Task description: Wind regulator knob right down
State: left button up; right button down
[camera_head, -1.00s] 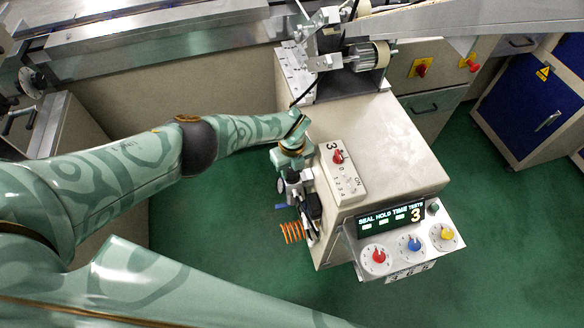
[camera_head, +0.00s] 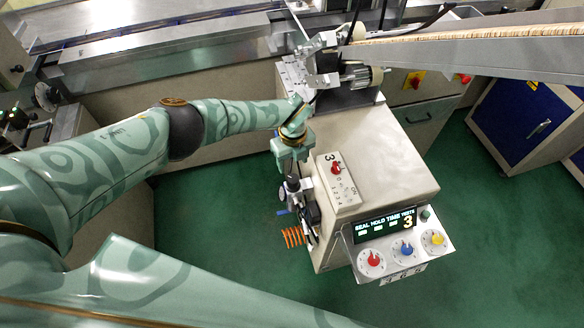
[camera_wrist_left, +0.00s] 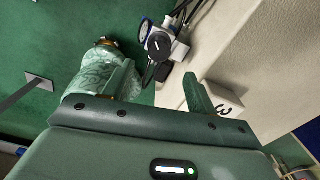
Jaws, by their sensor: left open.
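The regulator (camera_head: 293,190) is a small grey and black fitting with a round gauge (camera_head: 281,192), on the left side of the beige machine. My left gripper (camera_head: 290,168) is above it in the head view, pointing down. In the left wrist view, my left gripper (camera_wrist_left: 157,75) is open and empty, its two fingers spread. The regulator's dark knob (camera_wrist_left: 158,45) shows beyond and between the fingertips, apart from them as far as I can tell. The white-faced gauge (camera_wrist_left: 145,31) is beside it. My right gripper does not show.
The beige machine (camera_head: 385,150) stands just right of the gripper, with a raised switch box (camera_head: 341,185) on top. A control panel (camera_head: 398,250) with coloured dials is at its front. An orange coiled hose (camera_head: 293,237) hangs below the regulator. Green floor is clear on the left.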

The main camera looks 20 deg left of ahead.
pick_arm(q)
notch_tip(320, 180, up, 7)
jog(key=p, duration=0.2)
jog(key=shift+f, duration=0.15)
